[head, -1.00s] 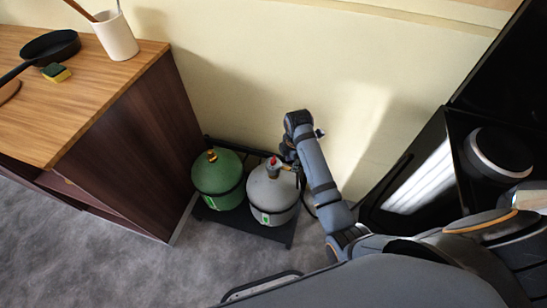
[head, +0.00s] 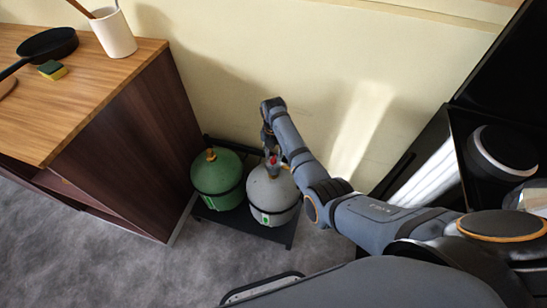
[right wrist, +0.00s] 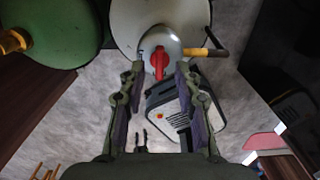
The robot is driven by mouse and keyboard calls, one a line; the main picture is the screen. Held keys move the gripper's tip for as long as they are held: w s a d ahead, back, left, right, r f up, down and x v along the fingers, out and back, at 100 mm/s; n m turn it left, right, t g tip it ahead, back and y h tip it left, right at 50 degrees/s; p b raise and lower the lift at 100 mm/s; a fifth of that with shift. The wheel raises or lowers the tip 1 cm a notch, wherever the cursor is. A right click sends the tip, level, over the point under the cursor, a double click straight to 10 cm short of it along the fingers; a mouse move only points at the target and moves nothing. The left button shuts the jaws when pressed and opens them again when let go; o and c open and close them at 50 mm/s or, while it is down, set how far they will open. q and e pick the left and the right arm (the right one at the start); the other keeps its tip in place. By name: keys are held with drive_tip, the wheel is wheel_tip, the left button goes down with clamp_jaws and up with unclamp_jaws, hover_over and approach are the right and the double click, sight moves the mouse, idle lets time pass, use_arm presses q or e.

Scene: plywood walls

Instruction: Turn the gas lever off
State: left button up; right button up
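The red gas lever (head: 273,161) sits on top of the grey gas cylinder (head: 262,193). In the right wrist view the red lever (right wrist: 160,63) stands out from a round light valve top, with a yellow-tipped black hose fitting (right wrist: 205,52) beside it. My right gripper (head: 271,152) is at the top of the grey cylinder and partly hides the valve in the head view. In the right wrist view its two fingers (right wrist: 159,72) are apart, with the lever between their tips. I cannot tell whether they touch it. My left gripper is not in view.
A green cylinder (head: 217,178) with a brass valve stands left of the grey one on a dark low stand (head: 272,230). A wooden cabinet (head: 125,130) stands at the left and a black unit (head: 490,100) at the right. The wall is close behind the cylinders.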

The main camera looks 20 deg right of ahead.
wheel_tip(320, 180, down, 2)
clamp_jaws()
idle(0.3)
